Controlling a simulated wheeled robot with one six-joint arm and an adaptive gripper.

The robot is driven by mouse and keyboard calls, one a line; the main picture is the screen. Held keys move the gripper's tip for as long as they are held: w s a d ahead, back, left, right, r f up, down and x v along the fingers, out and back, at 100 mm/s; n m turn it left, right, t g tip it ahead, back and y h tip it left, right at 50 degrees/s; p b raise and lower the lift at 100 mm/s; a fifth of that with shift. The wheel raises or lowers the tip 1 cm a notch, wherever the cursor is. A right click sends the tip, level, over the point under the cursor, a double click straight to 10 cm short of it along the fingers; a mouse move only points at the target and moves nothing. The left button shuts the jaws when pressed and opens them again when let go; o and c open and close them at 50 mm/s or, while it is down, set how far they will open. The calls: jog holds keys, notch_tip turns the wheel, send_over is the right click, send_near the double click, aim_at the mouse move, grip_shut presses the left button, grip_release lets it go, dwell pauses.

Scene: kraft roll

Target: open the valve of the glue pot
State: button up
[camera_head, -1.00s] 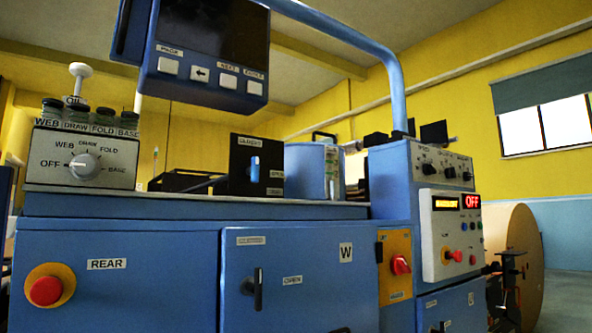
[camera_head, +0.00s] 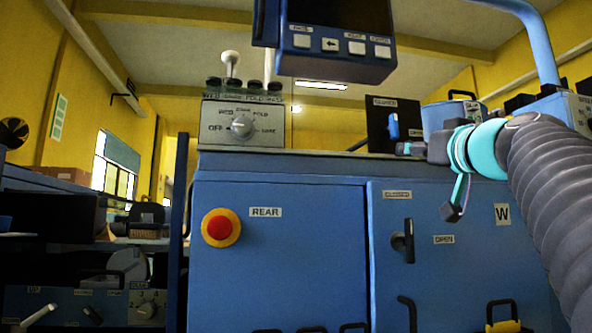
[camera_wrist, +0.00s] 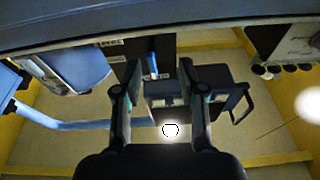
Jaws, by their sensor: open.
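The valve's blue lever (camera_head: 393,127) stands upright on a black plate (camera_head: 378,112) on top of the blue machine. A label at the plate's top appears to read CLOSED. In the wrist view, which is upside down, the lever (camera_wrist: 152,58) lies ahead, roughly between the fingertips. My gripper (camera_head: 404,148) is at the right in the head view, just below and in front of the lever. Its fingers (camera_wrist: 153,82) are open with nothing between them. Whether they touch the lever cannot be told. A blue housing (camera_head: 440,116), perhaps the glue pot, stands right of the plate, partly hidden by my arm.
A selector box (camera_head: 242,125) with a knob and small jars stands left of the plate. A monitor (camera_head: 338,40) hangs above. Cabinet doors below carry a red button (camera_head: 221,228) and a black handle (camera_head: 408,240). A blue pipe (camera_head: 530,35) curves at upper right.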

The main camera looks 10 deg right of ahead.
jog(key=t, duration=0.2)
send_near(396, 120)
jog(key=v, duration=0.3)
jog(key=shift+n, duration=0.3)
jog(key=p+x, duration=0.6)
jog(key=x, duration=0.7)
jog(key=shift+w+r, duration=0.15)
jog(key=shift+w, duration=0.35)
grip_shut()
